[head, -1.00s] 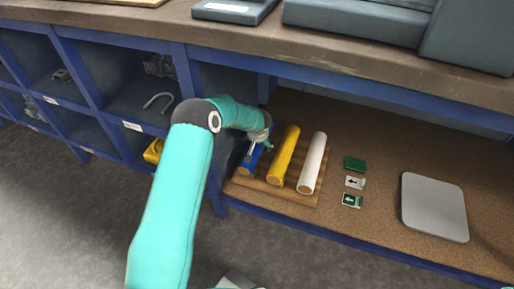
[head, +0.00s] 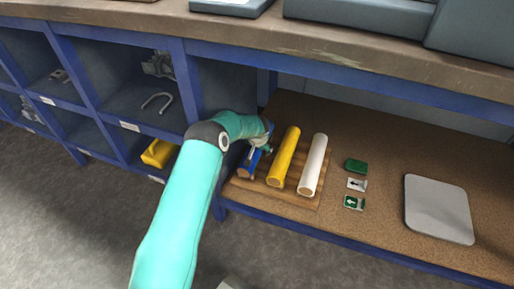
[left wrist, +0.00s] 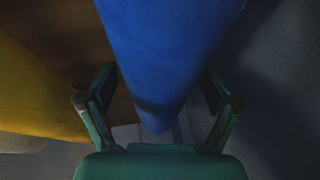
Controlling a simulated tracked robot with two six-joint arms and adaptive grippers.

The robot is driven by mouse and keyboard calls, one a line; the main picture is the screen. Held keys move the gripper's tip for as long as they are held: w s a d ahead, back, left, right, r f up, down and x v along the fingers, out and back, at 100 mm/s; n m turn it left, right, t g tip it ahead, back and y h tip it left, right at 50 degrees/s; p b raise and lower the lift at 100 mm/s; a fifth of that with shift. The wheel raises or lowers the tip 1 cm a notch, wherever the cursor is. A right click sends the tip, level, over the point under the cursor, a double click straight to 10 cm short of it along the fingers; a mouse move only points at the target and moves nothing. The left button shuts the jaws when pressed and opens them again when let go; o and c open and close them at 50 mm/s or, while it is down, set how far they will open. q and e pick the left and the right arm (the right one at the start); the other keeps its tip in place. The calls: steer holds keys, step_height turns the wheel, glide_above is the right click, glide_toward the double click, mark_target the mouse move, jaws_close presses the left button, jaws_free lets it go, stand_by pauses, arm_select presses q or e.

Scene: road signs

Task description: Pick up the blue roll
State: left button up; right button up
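The blue roll (head: 251,160) lies on a wooden slatted rack (head: 312,202) at the rack's left end, partly hidden by my left gripper. My left gripper (head: 266,147) is at the roll's far part. In the left wrist view the blue roll (left wrist: 165,55) runs between the two fingers of my left gripper (left wrist: 160,80), one on each side and close to its edges. Whether they press on it does not show clearly. The roll still rests at rack level. My right gripper is not in view.
A yellow roll (head: 284,157) and a white roll (head: 313,165) lie just right of the blue one. Small signs (head: 356,184) and a grey plate (head: 438,209) lie further right. The worktop edge (head: 330,55) overhangs the shelf; blue cubbies (head: 90,105) stand left.

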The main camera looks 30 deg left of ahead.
arm_select(q)
jaws_close()
steer(key=shift+r, duration=0.15)
